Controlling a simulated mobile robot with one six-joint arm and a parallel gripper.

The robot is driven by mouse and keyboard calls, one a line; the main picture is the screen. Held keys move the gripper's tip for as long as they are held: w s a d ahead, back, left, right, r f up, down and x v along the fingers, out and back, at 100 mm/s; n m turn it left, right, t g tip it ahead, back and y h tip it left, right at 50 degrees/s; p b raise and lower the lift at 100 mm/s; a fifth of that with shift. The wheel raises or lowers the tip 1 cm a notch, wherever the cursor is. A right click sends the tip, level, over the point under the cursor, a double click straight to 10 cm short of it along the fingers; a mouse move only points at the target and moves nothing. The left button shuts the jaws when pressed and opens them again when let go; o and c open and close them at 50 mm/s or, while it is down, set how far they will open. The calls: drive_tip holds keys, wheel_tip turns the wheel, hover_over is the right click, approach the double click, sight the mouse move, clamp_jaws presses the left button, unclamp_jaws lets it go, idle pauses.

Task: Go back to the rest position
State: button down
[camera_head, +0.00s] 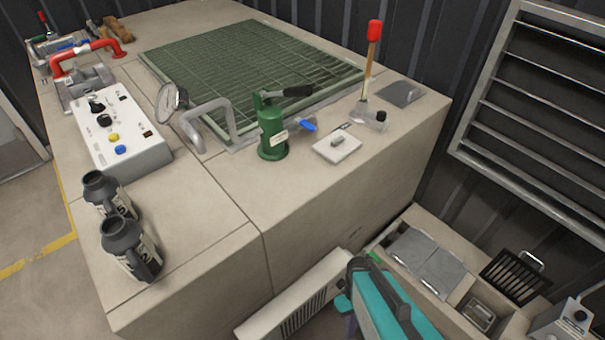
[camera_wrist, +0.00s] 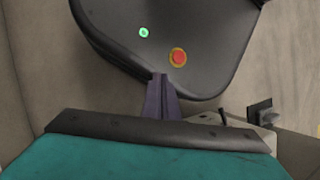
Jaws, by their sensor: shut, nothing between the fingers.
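My gripper (camera_wrist: 160,80) shows in the wrist view as two narrow purple-grey fingers pressed together, with nothing between them. It points toward a dark rounded part of my own body with a green light and a red button. In the head view my teal and dark arm is at the bottom, right of centre, low beside the large beige block (camera_head: 225,260). The fingers are mostly hidden there. My gripper touches no object that I can see.
On the block stand two dark bottles (camera_head: 130,250), a white control box (camera_head: 120,130), a green pump (camera_head: 272,130), a gauge (camera_head: 170,103), a red-topped lever (camera_head: 373,45) and a green grating (camera_head: 250,60). A compartmented bench (camera_head: 455,292) is at lower right. A louvred panel (camera_head: 540,100) is on the wall.

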drive_tip(key=shift+d+r+m+t+h, duration=0.1)
drive_tip(key=shift+d+m, duration=0.1)
drive_tip(key=shift+m, duration=0.65)
drive_tip(key=shift+d+r+m+t+h, duration=0.1)
drive_tip(key=shift+d+m, duration=0.15)
drive_tip(key=shift+m, duration=0.65)
drive_tip(key=shift+d+r+m+t+h, duration=0.1)
drive_tip(key=shift+d+m, duration=0.1)
drive_tip(key=shift+m, duration=0.65)
